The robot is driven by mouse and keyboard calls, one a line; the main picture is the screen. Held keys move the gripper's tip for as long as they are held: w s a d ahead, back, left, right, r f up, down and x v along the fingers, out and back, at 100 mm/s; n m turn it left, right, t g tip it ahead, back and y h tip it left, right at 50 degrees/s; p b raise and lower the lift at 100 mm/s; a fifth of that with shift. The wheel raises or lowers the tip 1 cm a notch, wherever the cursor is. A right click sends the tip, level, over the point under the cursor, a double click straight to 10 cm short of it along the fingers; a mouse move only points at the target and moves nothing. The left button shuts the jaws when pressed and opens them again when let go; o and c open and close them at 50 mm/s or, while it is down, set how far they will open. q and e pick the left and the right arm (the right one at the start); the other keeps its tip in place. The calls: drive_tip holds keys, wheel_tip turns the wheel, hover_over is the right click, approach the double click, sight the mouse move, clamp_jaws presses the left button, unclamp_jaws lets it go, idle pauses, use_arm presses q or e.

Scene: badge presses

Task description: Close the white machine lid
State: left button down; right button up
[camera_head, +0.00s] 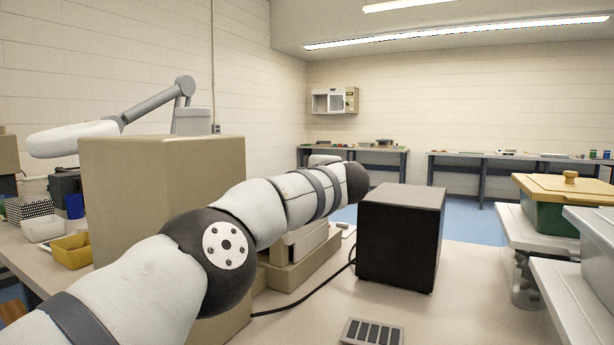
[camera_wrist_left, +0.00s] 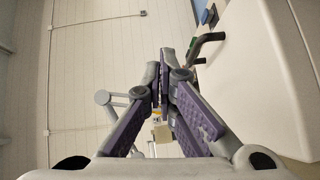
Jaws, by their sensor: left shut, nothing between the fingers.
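My left arm reaches across the head view from the lower left and hides much of a tan machine (camera_head: 160,195). The machine has a tall upright panel at left and a low base (camera_head: 300,268) with a pale block (camera_head: 308,240) on it. The arm covers the part between, so the lid's angle cannot be told there. My left gripper (camera_wrist_left: 160,68), hidden in the head view, shows purple-padded fingers shut and empty in the left wrist view. A broad whitish surface (camera_wrist_left: 265,85) is to its right, apart in the picture; I cannot tell whether it is the lid. My right gripper is out of view.
A black box (camera_head: 400,235) stands right of the machine, with a cable running on the table. A grey slotted plate (camera_head: 372,332) lies at the front. A yellow bin (camera_head: 70,249) is at left. A green crate with a wooden lid (camera_head: 565,188) is at right.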

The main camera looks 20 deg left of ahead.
use_arm(q)
drive_tip(key=shift+d, duration=0.1)
idle(0.3)
drive_tip(key=v, duration=1.2)
